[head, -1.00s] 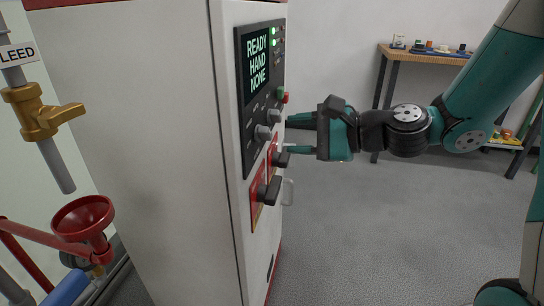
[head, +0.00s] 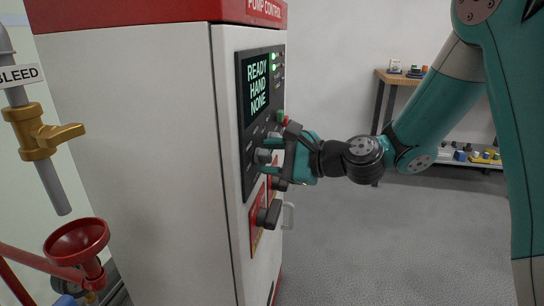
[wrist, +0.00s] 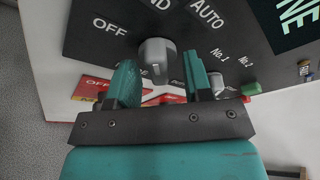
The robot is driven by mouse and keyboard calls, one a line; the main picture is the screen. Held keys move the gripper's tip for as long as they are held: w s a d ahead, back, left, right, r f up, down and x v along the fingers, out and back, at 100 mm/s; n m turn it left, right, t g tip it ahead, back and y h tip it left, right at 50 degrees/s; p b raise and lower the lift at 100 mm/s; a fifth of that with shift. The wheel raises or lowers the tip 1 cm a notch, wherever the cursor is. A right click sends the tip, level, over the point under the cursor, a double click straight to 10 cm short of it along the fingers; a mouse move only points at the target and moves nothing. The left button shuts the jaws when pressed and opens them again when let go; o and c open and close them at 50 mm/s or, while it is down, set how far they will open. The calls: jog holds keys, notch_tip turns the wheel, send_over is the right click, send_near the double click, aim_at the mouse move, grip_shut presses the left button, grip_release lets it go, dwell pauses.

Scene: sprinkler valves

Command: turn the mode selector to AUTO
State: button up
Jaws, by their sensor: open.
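The mode selector (wrist: 157,55) is a grey knob on the dark panel, with OFF, HAND and AUTO lettered around it in the wrist view. It also shows in the head view (head: 262,156), partly behind the gripper. My gripper (wrist: 160,62) is open, with one teal finger on each side of the knob; I cannot tell whether either touches it. In the head view the gripper (head: 269,157) is at the panel face. The display (head: 257,88) reads READY, HAND, NONE.
A second knob marked No.1 and No.2 (wrist: 214,83) is close to the right finger. A green button (wrist: 250,89) is beyond it. Below the panel, a dark handle (head: 268,214) sticks out from a red plate. The floor right of the cabinet is clear.

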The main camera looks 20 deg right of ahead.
grip_shut()
jog(key=shift+r, duration=0.1)
jog(key=shift+m+p, duration=0.3)
jog(key=shift+p, duration=0.45)
jog(key=m+g+p, duration=0.1)
jog(key=p, duration=0.3)
jog(key=shift+r+m, duration=0.1)
jog(key=shift+m, duration=0.2)
jog(key=shift+m+p, duration=0.3)
jog(key=shift+p, duration=0.15)
